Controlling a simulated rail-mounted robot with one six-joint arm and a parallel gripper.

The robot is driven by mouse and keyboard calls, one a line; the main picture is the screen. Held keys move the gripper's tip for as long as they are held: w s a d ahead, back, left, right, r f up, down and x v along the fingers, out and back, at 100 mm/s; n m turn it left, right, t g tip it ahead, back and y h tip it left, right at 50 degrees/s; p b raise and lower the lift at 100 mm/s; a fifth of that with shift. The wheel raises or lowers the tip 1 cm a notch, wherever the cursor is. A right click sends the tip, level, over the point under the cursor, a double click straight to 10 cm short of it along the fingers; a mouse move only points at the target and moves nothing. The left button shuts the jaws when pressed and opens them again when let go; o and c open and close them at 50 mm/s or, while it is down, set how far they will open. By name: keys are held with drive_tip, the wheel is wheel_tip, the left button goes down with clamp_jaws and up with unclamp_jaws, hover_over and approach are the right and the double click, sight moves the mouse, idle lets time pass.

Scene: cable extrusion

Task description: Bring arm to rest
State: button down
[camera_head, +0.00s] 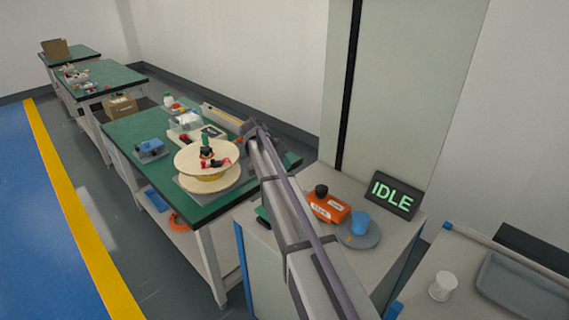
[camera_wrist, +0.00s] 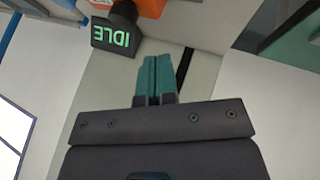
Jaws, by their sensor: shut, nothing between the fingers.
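My gripper (camera_wrist: 155,80) shows in the wrist view with its two teal fingers side by side, shut and empty. In the head view my arm rises from the bottom edge toward the green-topped workbench (camera_head: 128,128). I cannot make out the fingers in that view. A dark sign (camera_head: 392,195) with green letters reading IDLE stands on the pale cabinet to the right of my arm. The sign (camera_wrist: 115,38) shows upside down at the upper left of the wrist view, apart from my fingers.
An orange box (camera_head: 328,208) with a black knob and a blue cup (camera_head: 360,223) on a grey disc stand beside my arm. A wooden spool (camera_head: 208,160) sits on the workbench behind it. A white spool (camera_head: 442,285) and grey tray (camera_head: 520,292) are at right. Blue floor lies open at left.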

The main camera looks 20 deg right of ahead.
drive_tip(key=s+a+f+n+y, duration=0.1)
drive_tip(key=s+a+n, duration=0.3)
drive_tip(key=s, duration=0.6)
drive_tip(key=s+a+f+n+t+y, duration=0.1)
drive_tip(key=s+a+n+y, duration=0.2)
drive_tip(key=s+a, duration=0.4)
drive_tip(key=s+a+f+n+t+y, duration=0.1)
drive_tip(key=s+a+n+y, duration=0.2)
drive_tip(key=s, duration=1.1)
drive_tip(key=a+n, duration=0.2)
drive_tip(key=a, duration=0.1)
drive_tip(key=shift+s+a+f, duration=0.15)
drive_tip(key=shift+a+f, duration=0.05)
drive_tip(key=shift+f, duration=0.05)
